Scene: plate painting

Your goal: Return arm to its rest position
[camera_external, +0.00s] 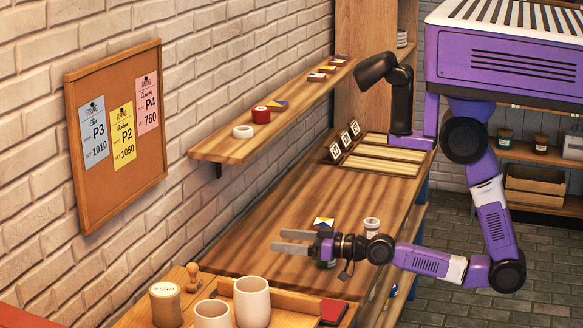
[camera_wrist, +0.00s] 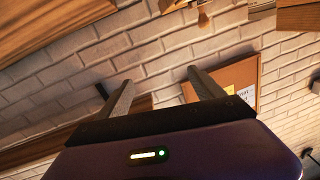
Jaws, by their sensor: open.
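My gripper (camera_external: 292,241) reaches left over the wooden workbench (camera_external: 260,262) in the external view, its two grey fingers apart with nothing between them. My purple arm bends down from the upper right and then runs left, low over the bench. In the wrist view my gripper (camera_wrist: 163,88) also shows two spread fingers with no object between them, against the white brick wall (camera_wrist: 165,60). A small pale cup (camera_external: 371,227) shows just behind my wrist, and I cannot tell whether it touches.
A wooden tray (camera_external: 290,303) at the front holds cups, with a stamp (camera_external: 192,277) beside them. A wall shelf (camera_external: 270,115) holds rolls and coloured cards. A cork board (camera_external: 117,135) hangs left. Card stands (camera_external: 345,140) and slatted panels (camera_external: 375,160) are at the back.

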